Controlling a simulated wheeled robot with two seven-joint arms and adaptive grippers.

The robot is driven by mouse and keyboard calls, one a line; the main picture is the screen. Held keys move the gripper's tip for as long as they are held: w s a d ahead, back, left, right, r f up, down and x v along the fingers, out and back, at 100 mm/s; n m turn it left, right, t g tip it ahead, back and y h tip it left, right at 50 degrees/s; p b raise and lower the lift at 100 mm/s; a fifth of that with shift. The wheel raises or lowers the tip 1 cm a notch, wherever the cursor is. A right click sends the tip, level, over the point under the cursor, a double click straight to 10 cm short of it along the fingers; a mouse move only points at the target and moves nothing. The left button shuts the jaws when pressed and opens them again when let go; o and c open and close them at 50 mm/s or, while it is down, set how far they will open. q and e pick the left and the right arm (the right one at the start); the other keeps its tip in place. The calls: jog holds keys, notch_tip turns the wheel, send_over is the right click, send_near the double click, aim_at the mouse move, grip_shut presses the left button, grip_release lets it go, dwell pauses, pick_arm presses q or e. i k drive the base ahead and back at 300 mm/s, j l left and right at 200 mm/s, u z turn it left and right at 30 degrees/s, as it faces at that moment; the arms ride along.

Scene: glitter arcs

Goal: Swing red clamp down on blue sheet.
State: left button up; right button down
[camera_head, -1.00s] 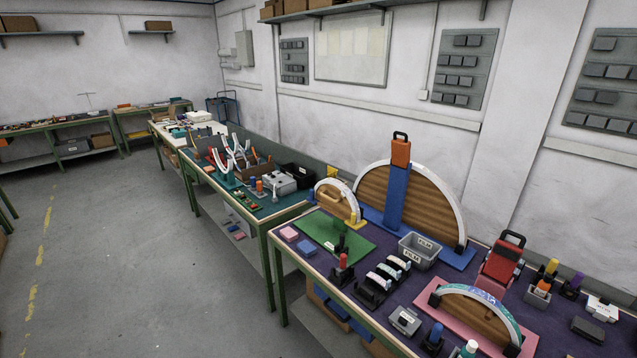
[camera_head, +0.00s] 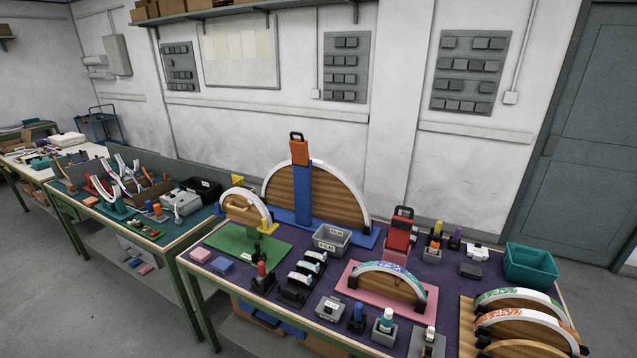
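A red clamp (camera_head: 399,234) with a black handle stands upright behind an arched wooden form (camera_head: 385,286) on a pink base (camera_head: 349,297). A blue-teal glittery sheet (camera_head: 390,268) lies curved along the top of this arch. The clamp is raised, apart from the sheet. A large arch (camera_head: 326,196) on a blue base (camera_head: 366,240) has a blue upright arm with an orange top (camera_head: 299,151), also with a black handle. Neither of my grippers is in view.
The purple-topped table (camera_head: 215,236) also holds a green mat (camera_head: 232,240), a grey bin (camera_head: 331,240), several film rolls on black stands (camera_head: 296,289), small bottles (camera_head: 387,318) and a teal bin (camera_head: 531,265). More glittery arches (camera_head: 515,297) stand at the right. Grey floor lies in front.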

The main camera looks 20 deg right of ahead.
aim_at(399, 236)
jog(key=z, duration=1.4)
